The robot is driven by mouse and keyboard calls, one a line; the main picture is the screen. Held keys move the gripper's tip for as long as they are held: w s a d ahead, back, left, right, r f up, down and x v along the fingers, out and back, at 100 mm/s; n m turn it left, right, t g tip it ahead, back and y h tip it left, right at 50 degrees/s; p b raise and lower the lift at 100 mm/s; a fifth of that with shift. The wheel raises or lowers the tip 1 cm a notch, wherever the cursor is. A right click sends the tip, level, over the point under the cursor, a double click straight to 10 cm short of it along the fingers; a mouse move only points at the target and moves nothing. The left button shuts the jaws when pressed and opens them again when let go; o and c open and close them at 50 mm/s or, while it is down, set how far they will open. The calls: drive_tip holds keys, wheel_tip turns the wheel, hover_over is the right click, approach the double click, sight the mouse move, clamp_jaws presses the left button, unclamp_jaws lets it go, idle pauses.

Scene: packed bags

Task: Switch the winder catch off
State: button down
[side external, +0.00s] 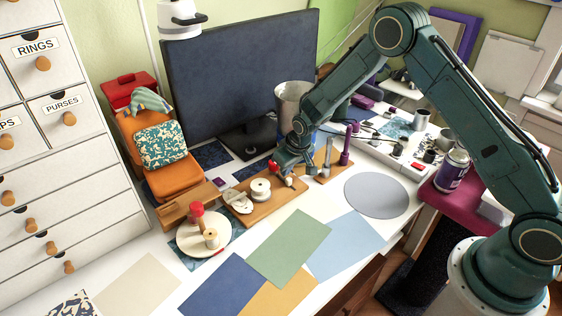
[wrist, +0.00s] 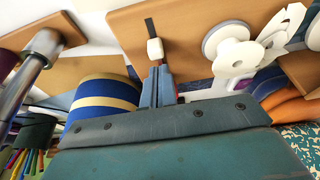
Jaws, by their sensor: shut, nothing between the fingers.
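The winder is a wooden board (side external: 283,201) with white spools (side external: 260,188) on it, and the board also fills the top of the wrist view (wrist: 190,70). What looks like its catch is a small white block (wrist: 155,49) at the end of a dark strip (wrist: 150,27) on the board. My gripper (side external: 288,177) is low over the back end of the board. In the wrist view its blue-grey fingers (wrist: 159,72) are closed together, with the tips right by the white block. I cannot tell whether they touch it. A bit of red shows behind the fingers.
A second board with metal and purple posts (side external: 335,165) stands close on the right. A round wooden piece with a red-topped peg (side external: 201,235) is at the left. The dark monitor (side external: 240,80) rises behind. Flat coloured sheets (side external: 290,248) cover the table in front.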

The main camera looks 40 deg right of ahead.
sight(291, 182)
drive_tip(key=shift+w+f, duration=0.2)
drive_tip(key=shift+f, duration=0.45)
drive_tip(key=shift+s, duration=1.55)
drive_tip(key=shift+s, duration=0.1)
drive_tip(key=v, duration=1)
drive_tip(key=shift+w, duration=0.25)
drive_tip(key=shift+r, duration=0.15)
